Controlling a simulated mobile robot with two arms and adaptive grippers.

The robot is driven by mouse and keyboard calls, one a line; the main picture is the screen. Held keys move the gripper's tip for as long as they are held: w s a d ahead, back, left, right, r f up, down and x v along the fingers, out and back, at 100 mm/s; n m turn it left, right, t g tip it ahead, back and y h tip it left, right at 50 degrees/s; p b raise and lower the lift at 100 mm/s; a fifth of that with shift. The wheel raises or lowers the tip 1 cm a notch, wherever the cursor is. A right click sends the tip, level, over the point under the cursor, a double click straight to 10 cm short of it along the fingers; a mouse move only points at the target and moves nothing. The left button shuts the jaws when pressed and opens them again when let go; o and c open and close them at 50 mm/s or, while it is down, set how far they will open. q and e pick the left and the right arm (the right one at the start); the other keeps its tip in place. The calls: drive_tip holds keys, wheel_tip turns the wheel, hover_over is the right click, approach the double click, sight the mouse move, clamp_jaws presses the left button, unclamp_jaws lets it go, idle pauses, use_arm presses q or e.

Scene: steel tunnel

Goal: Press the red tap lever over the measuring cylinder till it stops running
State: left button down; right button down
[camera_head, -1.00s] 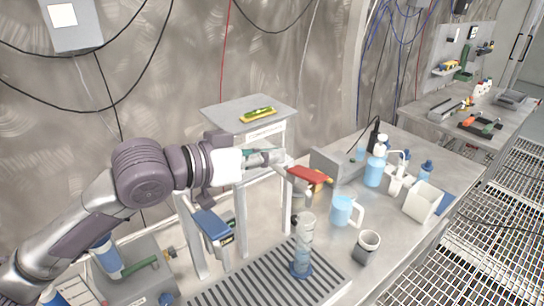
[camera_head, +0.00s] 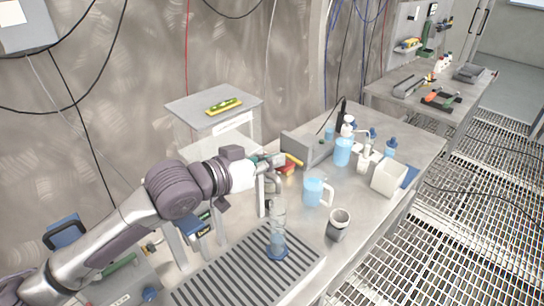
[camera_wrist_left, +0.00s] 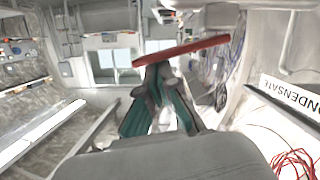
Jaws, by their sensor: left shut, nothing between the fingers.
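The red tap lever (camera_head: 287,169) shows only in part in the head view, just beyond my left gripper (camera_head: 272,160). In the left wrist view, the lever (camera_wrist_left: 205,46) is a long red bar crossing just past the fingertips (camera_wrist_left: 158,72). The gripper is shut and empty, close to the lever; I cannot tell whether they touch. The clear measuring cylinder (camera_head: 278,215) stands upright on a blue foot (camera_head: 277,253) below the tap. Its liquid level and any running stream are too small to tell. My right gripper is out of view.
A slatted drip grate (camera_head: 235,272) lies under the cylinder. A blue jug (camera_head: 313,192) and a grey cup (camera_head: 338,224) stand to its right. A white stand (camera_head: 214,105) with a yellow level (camera_head: 224,106) rises behind. A white "CONDENSATE" sign (camera_wrist_left: 292,95) shows in the wrist view.

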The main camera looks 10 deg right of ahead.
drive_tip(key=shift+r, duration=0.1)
use_arm(q)
drive_tip(key=shift+s+d+f+m+t, duration=0.15)
drive_tip(key=shift+s+f+m, duration=0.15)
drive_tip(key=shift+m, duration=0.3)
drive_tip(key=shift+s+d+f+m+t, duration=0.15)
drive_tip(key=shift+f+m, duration=0.25)
drive_tip(key=shift+m, duration=0.2)
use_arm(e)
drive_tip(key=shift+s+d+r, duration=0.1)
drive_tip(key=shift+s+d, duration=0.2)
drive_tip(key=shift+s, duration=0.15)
use_arm(q)
drive_tip(key=shift+a+y, duration=0.15)
drive_tip(key=shift+y, duration=0.15)
